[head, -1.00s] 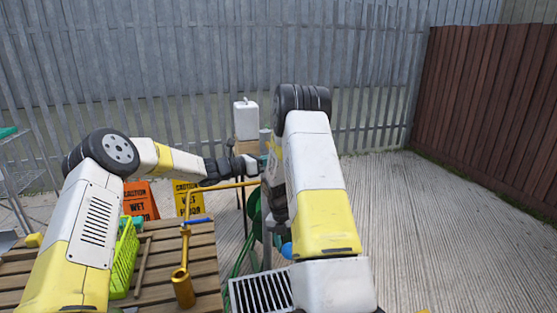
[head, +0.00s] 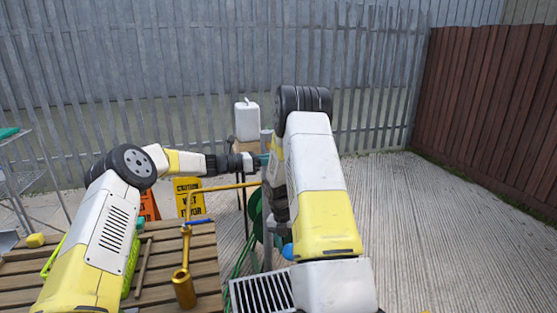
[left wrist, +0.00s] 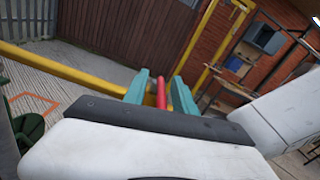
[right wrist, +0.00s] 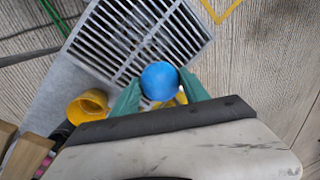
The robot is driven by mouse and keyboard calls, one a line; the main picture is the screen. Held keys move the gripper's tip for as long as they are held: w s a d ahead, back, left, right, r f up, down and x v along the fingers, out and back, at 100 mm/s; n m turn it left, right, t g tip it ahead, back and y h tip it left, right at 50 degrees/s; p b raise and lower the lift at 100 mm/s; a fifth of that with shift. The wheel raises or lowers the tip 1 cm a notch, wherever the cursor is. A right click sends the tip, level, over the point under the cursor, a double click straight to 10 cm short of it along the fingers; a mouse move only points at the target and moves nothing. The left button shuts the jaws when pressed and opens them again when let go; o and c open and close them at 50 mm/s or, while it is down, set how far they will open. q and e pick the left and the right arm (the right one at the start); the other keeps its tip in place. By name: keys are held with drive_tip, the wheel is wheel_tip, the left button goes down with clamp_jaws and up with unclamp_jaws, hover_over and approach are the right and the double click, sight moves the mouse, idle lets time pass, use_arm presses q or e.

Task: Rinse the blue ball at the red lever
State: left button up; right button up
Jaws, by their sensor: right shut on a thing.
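The blue ball (right wrist: 160,80) is between the teal fingers of my right gripper (right wrist: 160,94), which is shut on it above a metal grate. In the head view a small part of the ball (head: 288,251) shows beside my right arm. The red lever (left wrist: 161,93) shows in the left wrist view, between the teal fingers of my left gripper (left wrist: 161,90). These fingers are apart, with a gap beside the lever; I cannot tell whether they touch it. In the head view my right arm hides the lever, and the left gripper (head: 263,160) is partly hidden behind that arm.
A yellow pipe (head: 226,186) runs past the wooden slatted table (head: 205,262). A brass tap with a blue handle (head: 197,222) stands there. The metal grate (head: 260,293) lies right of the table. A white canister (head: 246,120) stands behind. Concrete at right is clear.

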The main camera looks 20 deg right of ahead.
use_arm(q)
drive_tip(key=a, duration=1.2)
drive_tip(key=shift+w, duration=0.4)
use_arm(e)
drive_tip(key=s+a, duration=0.3)
drive_tip(key=a, duration=0.4)
drive_tip(key=shift+s+a, duration=0.15)
idle(0.7)
idle(0.5)
drive_tip(key=s+a+r, duration=0.2)
drive_tip(key=a+r, duration=0.2)
drive_tip(key=shift+a, duration=0.3)
